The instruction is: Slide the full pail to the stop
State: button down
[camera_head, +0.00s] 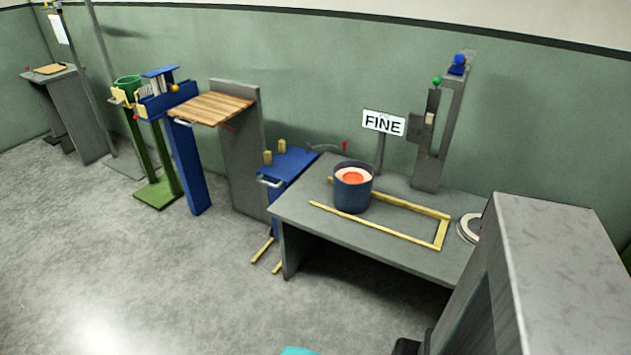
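A dark blue pail (353,196) stands upright on a grey table. It is filled near the rim with pale pink contents, with an orange-red round patch in the middle. The pail is between two yellow rails, near their left end. The front rail (370,223) and back rail (412,205) run to the right. A yellow crossbar (441,235) joins them at the right end, like a stop. The track between the pail and the crossbar is clear. My gripper is not in view. A sliver of teal shows at the bottom edge, too cut off to identify.
The grey table (300,214) also bears a FINE sign (384,123), a grey upright stand (440,130) and a pale round item (468,229). A tall grey block (560,260) hides the table's right end. A blue cart (287,170) stands left. The front-left floor is open.

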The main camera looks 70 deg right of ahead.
aim_at(353, 180)
jog(key=z, duration=0.15)
jog(key=i, duration=0.8)
jog(key=z, duration=0.6)
jog(key=i, duration=0.65)
jog(key=z, duration=0.35)
